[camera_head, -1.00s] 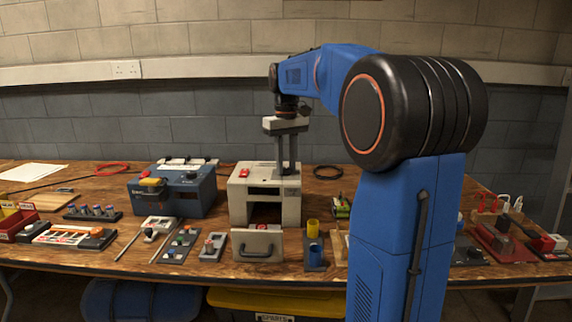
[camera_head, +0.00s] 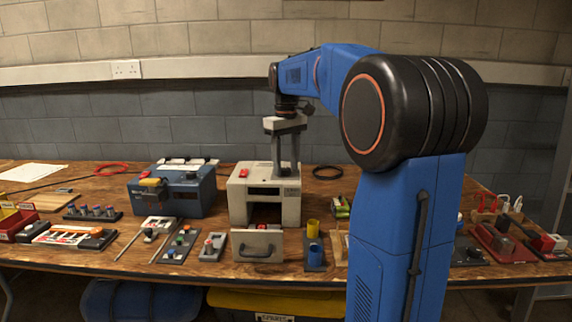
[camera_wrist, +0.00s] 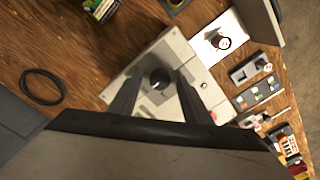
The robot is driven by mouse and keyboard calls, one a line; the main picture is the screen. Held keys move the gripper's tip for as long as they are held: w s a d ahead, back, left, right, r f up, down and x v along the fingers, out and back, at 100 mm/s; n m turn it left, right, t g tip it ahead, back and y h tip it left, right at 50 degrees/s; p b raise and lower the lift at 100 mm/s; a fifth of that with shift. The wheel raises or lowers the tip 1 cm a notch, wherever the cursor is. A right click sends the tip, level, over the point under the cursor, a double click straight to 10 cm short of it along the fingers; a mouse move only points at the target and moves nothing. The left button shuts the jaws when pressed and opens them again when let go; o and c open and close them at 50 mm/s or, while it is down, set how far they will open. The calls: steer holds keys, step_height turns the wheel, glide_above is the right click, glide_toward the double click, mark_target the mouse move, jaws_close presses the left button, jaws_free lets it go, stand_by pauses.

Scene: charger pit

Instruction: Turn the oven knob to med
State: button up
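The oven (camera_head: 240,206) is a cream box at the middle of the bench, with a dark opening at its front. My gripper (camera_head: 286,172) points down over its top, towards the right side. In the wrist view, the oven's top (camera_wrist: 150,104) lies below my gripper (camera_wrist: 160,76). A dark round knob (camera_wrist: 160,78) shows between the two fingers, with visible gaps on both sides. The gripper is open and does not appear to touch the knob. The knob's setting marks are too small to read.
A pulled-out front panel with a handle (camera_head: 257,246) stands before the oven. A blue box (camera_head: 185,192) is to the left. Yellow and blue cups (camera_head: 313,229) stand to the right. A red switch (camera_head: 244,173) is on the oven top. A black cable loop (camera_head: 327,172) lies behind right.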

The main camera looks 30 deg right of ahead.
mark_target(286, 168)
stand_by(0.3)
step_height(286, 168, up, 17)
steer(key=shift+r, duration=0.15)
stand_by(0.5)
stand_by(0.4)
